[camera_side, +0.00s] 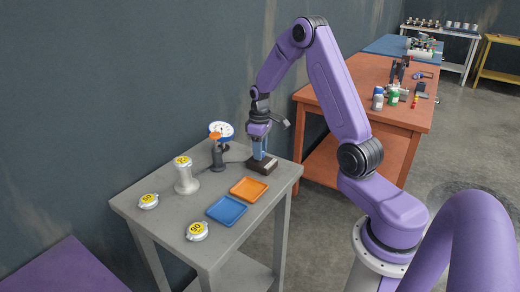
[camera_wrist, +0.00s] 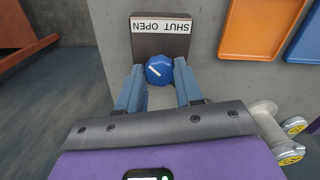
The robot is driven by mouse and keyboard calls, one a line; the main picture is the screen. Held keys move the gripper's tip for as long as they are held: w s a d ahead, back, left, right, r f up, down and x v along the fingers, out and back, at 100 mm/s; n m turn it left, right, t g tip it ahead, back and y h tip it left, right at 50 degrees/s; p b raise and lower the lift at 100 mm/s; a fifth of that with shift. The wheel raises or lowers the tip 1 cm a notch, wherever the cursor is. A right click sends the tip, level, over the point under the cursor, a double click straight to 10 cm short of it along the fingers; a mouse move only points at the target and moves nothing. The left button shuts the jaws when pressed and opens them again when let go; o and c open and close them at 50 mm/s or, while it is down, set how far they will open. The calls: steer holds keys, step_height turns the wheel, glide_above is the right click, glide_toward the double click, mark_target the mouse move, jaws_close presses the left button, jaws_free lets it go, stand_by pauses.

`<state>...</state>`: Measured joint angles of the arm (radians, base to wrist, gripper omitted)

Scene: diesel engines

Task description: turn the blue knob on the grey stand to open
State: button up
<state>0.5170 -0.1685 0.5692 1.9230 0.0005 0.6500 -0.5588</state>
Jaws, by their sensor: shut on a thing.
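The blue knob (camera_wrist: 159,70) sits on the grey stand (camera_wrist: 160,44) in the wrist view, with a white line on its face slanting toward the upper left. A white label on the stand reads SHUT and OPEN, upside down in this view, with OPEN on the left. My gripper (camera_wrist: 159,72) has one blue finger on each side of the knob and is shut on it. In the side view my gripper (camera_side: 262,158) points straight down over the stand (camera_side: 263,168) near the table's back right corner, and the knob is hidden there.
The grey table (camera_side: 150,213) also holds an orange tray (camera_side: 249,189), a blue tray (camera_side: 227,210), a dial gauge (camera_side: 221,131) on a dark post, a white pedestal (camera_side: 187,182) with a yellow-marked cap, and two loose caps (camera_side: 148,201). A wall stands close behind.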

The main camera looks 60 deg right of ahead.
steer(key=o, duration=1)
steer(key=shift+o, duration=0.2)
step_height(320, 180, up, 18)
steer(key=shift+f, duration=0.25)
steer(key=s+a+f+n, duration=0.15)
steer(key=s+a, duration=0.25)
steer(key=a, duration=0.6)
steer(key=s+a+n, duration=0.3)
steer(key=s+a, duration=0.2)
steer(key=a, duration=0.4)
steer(key=s+a+f+n, duration=0.2)
steer(key=s, duration=0.8)
steer(key=s+a+f+n, duration=0.2)
steer(key=s+a+n, duration=0.1)
steer(key=s, duration=0.7)
steer(key=shift+s+a+f+n, duration=0.15)
steer(key=shift+s+f+n, duration=0.1)
steer(key=shift+n, duration=0.1)
